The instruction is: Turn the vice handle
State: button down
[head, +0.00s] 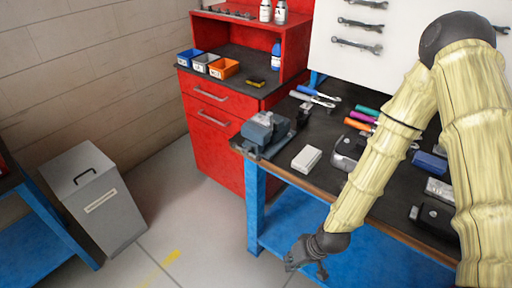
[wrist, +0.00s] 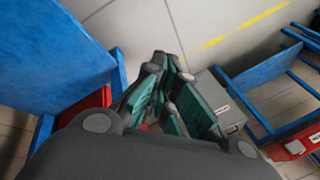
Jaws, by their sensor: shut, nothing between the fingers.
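The blue-grey vice (head: 265,130) sits on the near left corner of the dark workbench in the head view. Its handle is too small to make out clearly. My gripper (head: 303,265) hangs in front of the bench edge, lower than the bench top and to the right of the vice, touching nothing that I can see. In the wrist view my gripper (wrist: 168,65) shows dark, green-sided fingers, shut and empty, with floor beyond them. The vice is not seen in the wrist view.
A white box (head: 306,158) and several tools lie on the bench (head: 322,185) right of the vice. A red cabinet (head: 213,140) stands behind it. A grey bin (head: 98,200) stands at left; the floor between is clear. The blue lower shelf (head: 370,250) is beside my gripper.

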jog(key=w+a+r+n+t+y, duration=0.15)
jog(key=w+a+r+n, duration=0.35)
jog(key=w+r, duration=0.95)
jog(key=n+t+b, duration=0.1)
jog(key=n+t, duration=0.1)
jog(key=n, duration=0.1)
send_near(255, 140)
notch_tip(255, 140, up, 4)
jog(key=s, duration=0.2)
jog(key=shift+y, duration=0.45)
jog(key=p+x, duration=0.2)
jog(key=x, duration=0.8)
jog(key=shift+s+d+f, duration=0.2)
jog(key=shift+s+f, duration=0.05)
jog(key=shift+f, duration=0.25)
jog(key=shift+s+d+f, duration=0.15)
jog(key=shift+s+f, duration=0.1)
jog(key=shift+f, duration=0.2)
jog(key=shift+s+d+f+m+p, duration=0.15)
jog(key=shift+s+d+f+p, duration=0.05)
jog(key=shift+f, duration=0.2)
jog(key=shift+s+d+f+m+p, duration=0.15)
jog(key=shift+f+p, duration=0.05)
jog(key=shift+f, duration=0.2)
jog(key=shift+s+d+f+t+y+b, duration=0.25)
jog(key=shift+f+t+y+b, duration=0.3)
jog(key=shift+b, duration=1.2)
jog(key=shift+r, duration=0.1)
